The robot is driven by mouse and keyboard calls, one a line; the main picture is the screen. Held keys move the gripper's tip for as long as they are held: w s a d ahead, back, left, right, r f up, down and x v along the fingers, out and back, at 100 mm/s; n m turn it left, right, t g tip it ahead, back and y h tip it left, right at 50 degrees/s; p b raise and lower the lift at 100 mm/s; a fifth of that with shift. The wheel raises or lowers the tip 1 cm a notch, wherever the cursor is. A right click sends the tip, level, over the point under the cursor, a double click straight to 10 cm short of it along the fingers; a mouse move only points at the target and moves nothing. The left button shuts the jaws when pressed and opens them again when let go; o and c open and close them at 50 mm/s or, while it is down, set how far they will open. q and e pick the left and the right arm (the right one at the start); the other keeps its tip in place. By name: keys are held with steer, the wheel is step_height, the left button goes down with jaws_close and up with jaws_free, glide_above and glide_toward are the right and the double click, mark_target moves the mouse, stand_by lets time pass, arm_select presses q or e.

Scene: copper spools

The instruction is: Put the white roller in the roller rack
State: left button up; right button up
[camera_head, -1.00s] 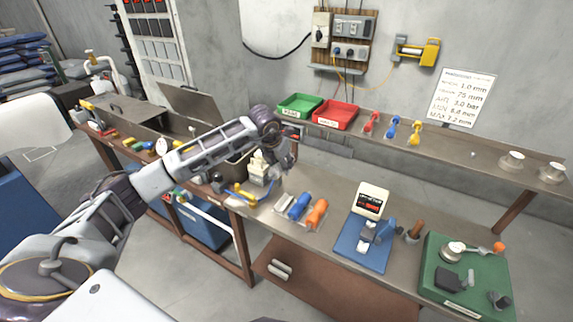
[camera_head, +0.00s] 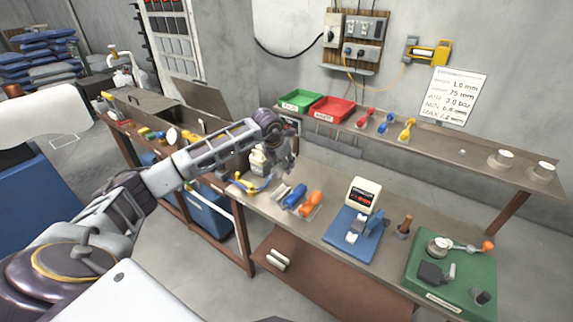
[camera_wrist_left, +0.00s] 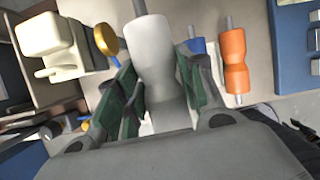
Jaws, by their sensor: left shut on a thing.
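My left gripper (camera_head: 287,165) is over the bench, just behind and above the blue and orange rollers. In the left wrist view its green-padded fingers (camera_wrist_left: 152,100) are shut around the white roller (camera_wrist_left: 154,55), whose grey axle end points to the top of the picture. The blue roller (camera_head: 295,196) and orange roller (camera_head: 312,203) lie side by side in the roller rack. A pale strip (camera_head: 282,190) shows left of the blue one. In the wrist view the blue roller (camera_wrist_left: 198,46) is partly hidden by a finger; the orange one (camera_wrist_left: 234,60) is clear.
A cream device (camera_head: 259,160) stands left of my gripper. A blue base (camera_head: 345,245) with a counter (camera_head: 362,195) is right of the rollers. A green board (camera_head: 455,280) lies farther right. A shelf (camera_head: 440,140) with green and red trays runs behind.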

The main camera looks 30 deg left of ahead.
arm_select(q)
steer(key=shift+s+a+f, duration=0.1)
steer(key=shift+s+a, duration=0.05)
steer(key=shift+a, duration=0.05)
steer(key=shift+s+a+f, duration=0.15)
steer(key=shift+s+a, duration=0.05)
steer(key=shift+a, duration=0.2)
arm_select(e)
steer(key=shift+d, duration=0.25)
arm_select(q)
steer(key=shift+d+m, duration=0.1)
steer(key=shift+m, duration=0.2)
steer(key=shift+f, duration=0.3)
arm_select(e)
steer(key=shift+f, duration=0.15)
